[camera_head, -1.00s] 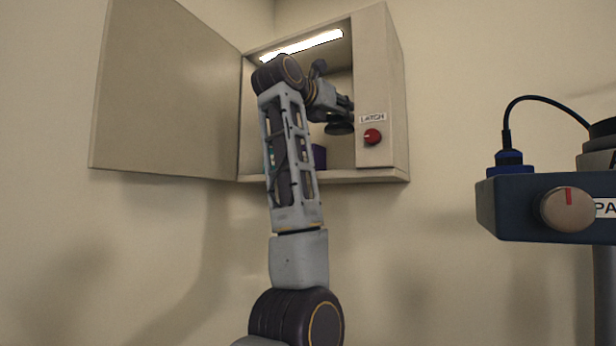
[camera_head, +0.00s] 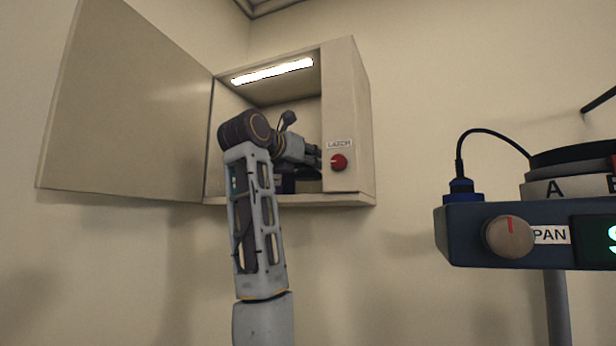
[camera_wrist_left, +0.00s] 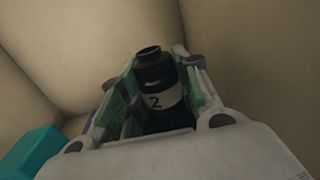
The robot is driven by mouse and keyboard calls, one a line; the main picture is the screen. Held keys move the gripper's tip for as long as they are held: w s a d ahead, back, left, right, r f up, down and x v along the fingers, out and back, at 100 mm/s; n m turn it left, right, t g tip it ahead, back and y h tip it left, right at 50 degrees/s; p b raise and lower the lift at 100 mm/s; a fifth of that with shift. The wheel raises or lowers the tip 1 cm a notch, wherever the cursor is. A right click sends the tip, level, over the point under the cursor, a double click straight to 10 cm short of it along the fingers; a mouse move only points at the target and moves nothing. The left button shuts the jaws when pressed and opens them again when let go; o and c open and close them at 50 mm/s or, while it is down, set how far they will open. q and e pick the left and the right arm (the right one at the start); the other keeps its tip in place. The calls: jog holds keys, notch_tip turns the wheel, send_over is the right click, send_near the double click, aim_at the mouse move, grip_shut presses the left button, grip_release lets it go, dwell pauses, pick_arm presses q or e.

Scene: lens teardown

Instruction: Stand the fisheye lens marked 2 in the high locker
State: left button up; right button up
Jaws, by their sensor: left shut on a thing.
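The fisheye lens marked 2 (camera_wrist_left: 158,85) is a black cylinder with a pale label bearing "2". In the left wrist view it stands between the fingers of my left gripper (camera_wrist_left: 157,95), which is shut on it. In the head view my left gripper (camera_head: 308,157) is inside the high locker (camera_head: 348,100), low and toward its right side. The lens cannot be made out there, and whether its base touches the locker floor cannot be told. The locker door (camera_head: 125,110) stands wide open to the left. My right gripper is not in view.
A dark blue-purple thing (camera_head: 308,186) is on the locker floor below the gripper. A teal block (camera_wrist_left: 30,153) is at lower left in the wrist view. The locker's right panel has a red latch knob (camera_head: 338,162). A blue unit with a PAN knob (camera_head: 508,237) is at right.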

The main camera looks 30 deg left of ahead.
aim_at(308, 180)
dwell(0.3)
pick_arm(q)
jog(key=shift+f, duration=2.05)
jog(key=shift+f, duration=0.1)
jog(key=o, duration=0.8)
jog(key=shift+o, duration=0.2)
jog(key=shift+s, duration=0.7)
jog(key=s+b, duration=0.3)
jog(key=s, duration=0.7)
jog(key=shift+s+a, duration=0.4)
